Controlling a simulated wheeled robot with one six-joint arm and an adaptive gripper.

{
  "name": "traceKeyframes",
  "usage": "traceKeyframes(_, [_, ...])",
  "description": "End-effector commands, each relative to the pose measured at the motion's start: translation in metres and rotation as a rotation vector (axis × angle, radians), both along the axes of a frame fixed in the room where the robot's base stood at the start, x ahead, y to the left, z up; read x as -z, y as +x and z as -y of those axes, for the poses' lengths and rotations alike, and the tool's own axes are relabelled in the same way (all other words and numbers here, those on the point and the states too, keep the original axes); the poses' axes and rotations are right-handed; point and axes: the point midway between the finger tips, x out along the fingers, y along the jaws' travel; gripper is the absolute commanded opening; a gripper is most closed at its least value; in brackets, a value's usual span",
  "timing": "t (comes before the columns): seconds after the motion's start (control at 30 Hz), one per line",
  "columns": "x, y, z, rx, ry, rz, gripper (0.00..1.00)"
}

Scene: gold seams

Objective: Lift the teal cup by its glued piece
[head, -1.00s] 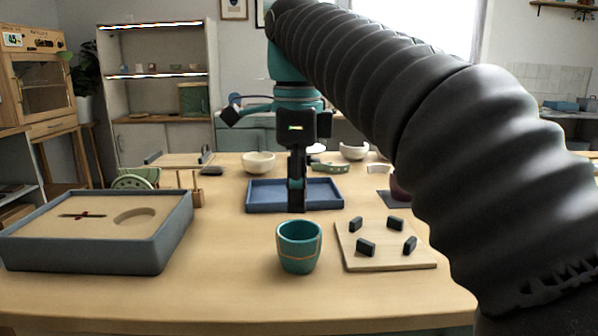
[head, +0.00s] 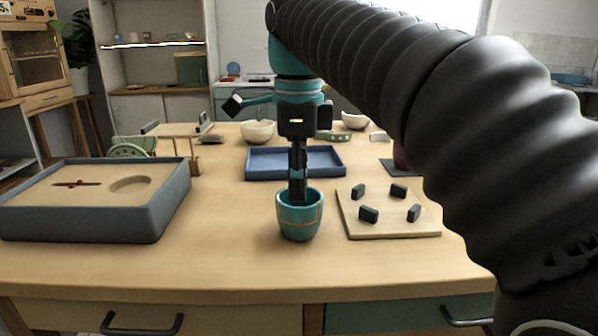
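The teal cup (head: 300,222) stands upright on the table, with thin gold-orange seams across its front and down its side. I cannot tell for sure which part between the seams is the glued piece. My gripper (head: 298,194) points straight down at the cup's mouth. Its fingertips overlap the opening in the head view, either inside the cup or just behind its far rim. I see the fingers edge-on, so their opening and any contact with the cup wall are unclear.
A wooden board (head: 390,228) with several dark blocks lies right of the cup. A blue tray (head: 330,171) is behind it. A grey-blue sand-filled box (head: 85,222) stands at left. Bowls (head: 258,132) stand at the back. Bare table lies between the box and the cup.

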Motion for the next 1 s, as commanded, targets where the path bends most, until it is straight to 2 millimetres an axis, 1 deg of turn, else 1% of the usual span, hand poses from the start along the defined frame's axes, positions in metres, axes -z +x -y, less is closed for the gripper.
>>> traceKeyframes(0.03, [0.006, 0.000, 0.000, 0.000, 0.000, -0.001, 0.35])
traceKeyframes(0.1, [0.011, 0.000, 0.000, -0.001, -0.001, -0.001, 0.35])
traceKeyframes(0.5, [0.035, 0.000, 0.000, -0.001, -0.001, -0.001, 0.35])
traceKeyframes(0.7, [0.040, 0.000, 0.000, -0.001, 0.000, 0.000, 0.35])
traceKeyframes(1.0, [0.040, 0.000, -0.001, -0.001, 0.000, 0.000, 0.35])
